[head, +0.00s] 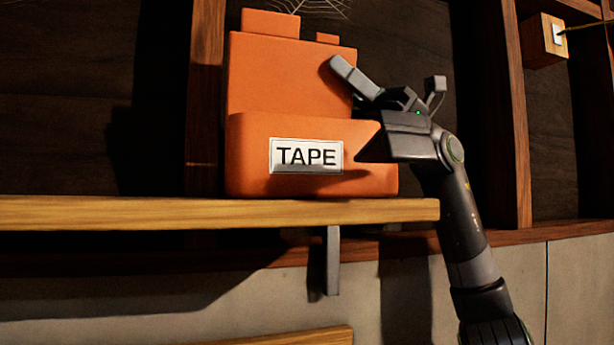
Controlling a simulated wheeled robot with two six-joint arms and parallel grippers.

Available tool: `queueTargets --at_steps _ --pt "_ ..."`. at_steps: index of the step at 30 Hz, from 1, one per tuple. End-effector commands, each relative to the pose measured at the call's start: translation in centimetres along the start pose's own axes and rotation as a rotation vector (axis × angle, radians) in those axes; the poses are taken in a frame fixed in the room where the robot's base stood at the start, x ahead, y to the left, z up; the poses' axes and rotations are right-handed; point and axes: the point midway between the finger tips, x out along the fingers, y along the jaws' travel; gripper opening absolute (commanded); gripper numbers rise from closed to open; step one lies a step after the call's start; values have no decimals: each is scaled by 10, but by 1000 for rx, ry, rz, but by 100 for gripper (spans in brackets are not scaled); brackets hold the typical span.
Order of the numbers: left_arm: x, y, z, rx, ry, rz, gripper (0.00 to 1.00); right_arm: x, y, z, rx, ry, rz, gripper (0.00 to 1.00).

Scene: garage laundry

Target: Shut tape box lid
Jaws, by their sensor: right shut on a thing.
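The orange tape box (245,160) stands on a wooden shelf, with a white label reading TAPE on its front. Its lid (275,75) stands raised above and behind the box front, so the box is open. My right gripper (351,110) is at the right side of the box, its upper finger against the upper right of the lid and its dark lower finger in front of the box's right part. It is shut on the lid, near its right edge; the exact contact is partly hidden by the gripper. My left gripper is not in view.
The wooden shelf (130,212) has bare room left of the box and a metal bracket (332,262) below it. A wooden upright (206,100) stands behind the box at left, another (515,120) at right. A small wooden block (540,42) is at upper right.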

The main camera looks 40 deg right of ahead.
Motion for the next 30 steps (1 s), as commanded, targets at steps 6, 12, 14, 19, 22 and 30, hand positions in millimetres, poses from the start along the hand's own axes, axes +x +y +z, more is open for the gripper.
queueTargets --at_steps 6,12,14,19,22,30 --pt "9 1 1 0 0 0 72 -1 9 -1 -86 0 54 2" --pt "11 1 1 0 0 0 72 0 14 0 -137 0 86 2" --pt "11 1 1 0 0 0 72 0 15 -1 -146 0 91 2" --pt "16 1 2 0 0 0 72 -1 22 -2 -212 0 132 2" --pt "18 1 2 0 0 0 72 -1 26 -2 -254 0 157 2" --pt "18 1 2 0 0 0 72 -1 28 -2 -283 1 175 2"
